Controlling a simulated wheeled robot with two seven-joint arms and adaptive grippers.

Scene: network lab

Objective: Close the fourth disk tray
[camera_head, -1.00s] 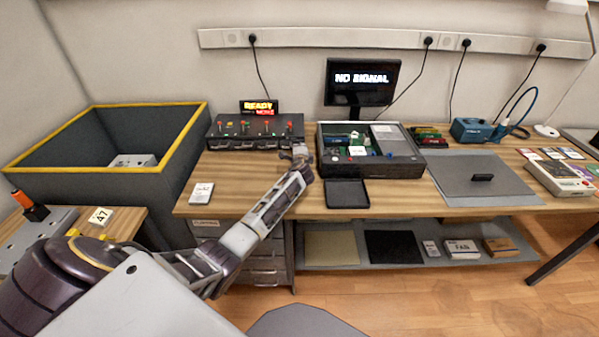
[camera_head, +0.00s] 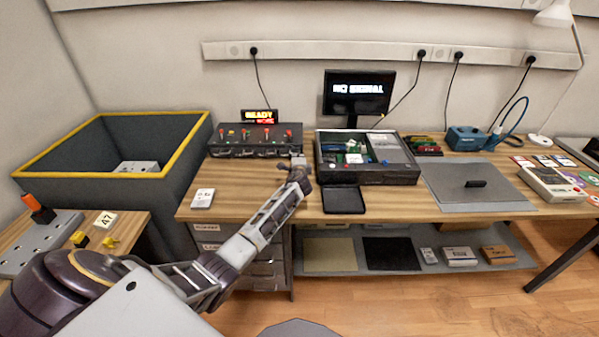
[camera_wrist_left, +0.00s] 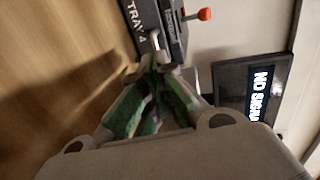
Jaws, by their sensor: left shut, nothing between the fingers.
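The black disk unit (camera_head: 240,152) with several coloured levers stands at the left back of the bench. In the left wrist view, its front (camera_wrist_left: 172,38) bears the label "TRAY 4" (camera_wrist_left: 136,20), with a pale metal handle (camera_wrist_left: 155,42) beside it. My left gripper (camera_head: 298,162) is at the unit's right end. It is shut and empty. In the left wrist view its fingertips (camera_wrist_left: 155,66) are close to the tray front and handle; I cannot tell whether they touch. How far the fourth tray stands out cannot be told. My right gripper is not in view.
An open case (camera_head: 367,176) with electronics stands just right of my gripper, a black tray (camera_head: 343,200) in front of it. A white card (camera_head: 202,198) lies at the bench's left front. A yellow-rimmed bin (camera_head: 185,152) is at left. A sign (camera_head: 258,116) reads "READY".

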